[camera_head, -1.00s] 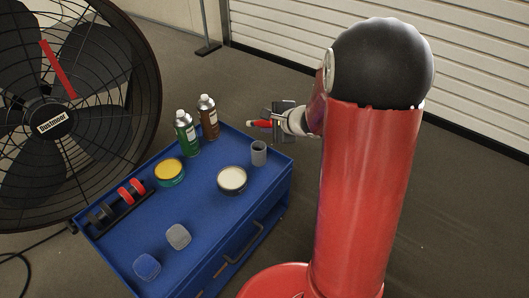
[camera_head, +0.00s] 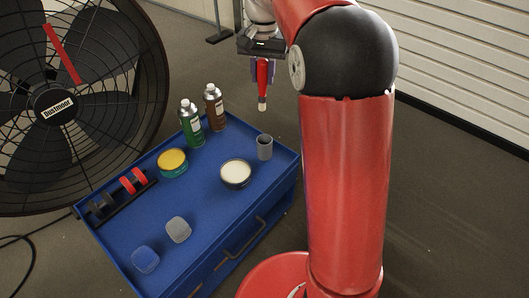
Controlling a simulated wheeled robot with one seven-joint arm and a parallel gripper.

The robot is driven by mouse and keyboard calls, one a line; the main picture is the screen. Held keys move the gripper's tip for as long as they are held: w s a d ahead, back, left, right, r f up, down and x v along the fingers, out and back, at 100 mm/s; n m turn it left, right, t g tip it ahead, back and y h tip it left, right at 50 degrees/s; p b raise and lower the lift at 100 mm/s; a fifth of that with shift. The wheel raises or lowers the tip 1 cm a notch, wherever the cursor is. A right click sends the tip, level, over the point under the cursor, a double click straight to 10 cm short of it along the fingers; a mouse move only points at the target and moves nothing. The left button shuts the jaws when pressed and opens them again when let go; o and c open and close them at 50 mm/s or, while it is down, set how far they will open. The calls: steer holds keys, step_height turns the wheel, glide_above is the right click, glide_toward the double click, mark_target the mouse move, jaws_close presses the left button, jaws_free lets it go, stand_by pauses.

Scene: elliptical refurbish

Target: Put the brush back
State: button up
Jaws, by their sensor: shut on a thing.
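My gripper (camera_head: 264,62) is shut on a brush (camera_head: 262,78) with a red handle and a pale tip. The brush hangs roughly upright, tip down, in the air past the far right corner of the blue cart. A small grey cup (camera_head: 264,148) stands on the cart's right part, below the brush in the picture and apart from it. The inside of the cup shows only in part.
The blue cart (camera_head: 150,228) also bears a green can (camera_head: 191,128), a brown can (camera_head: 215,110), a yellow-topped tin (camera_head: 172,163), an open tin with pale contents (camera_head: 236,174), two small pads and a rack of rolls (camera_head: 125,190). A large fan (camera_head: 55,105) stands left.

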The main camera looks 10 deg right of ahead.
mark_target(264, 94)
steer(key=shift+d+f, duration=0.2)
steer(key=shift+f, duration=0.15)
step_height(264, 94, down, 19)
steer(key=b, duration=0.3)
steer(key=o, duration=1)
steer(key=shift+w, duration=0.1)
steer(key=shift+r, duration=0.15)
step_height(264, 94, up, 12)
steer(key=shift+f+p, duration=0.15)
steer(key=shift+p, duration=0.65)
steer(key=s+r+n+t, duration=0.2)
steer(key=s+r, duration=0.2)
steer(key=s, duration=0.6)
steer(key=s+r+n+t, duration=0.2)
steer(key=s+r, duration=0.1)
steer(key=s, duration=0.7)
steer(key=s+f+n+t, duration=0.1)
steer(key=s+f, duration=0.2)
steer(key=s, duration=0.5)
steer(key=shift+s+t, duration=0.3)
steer(key=shift+s, duration=0.1)
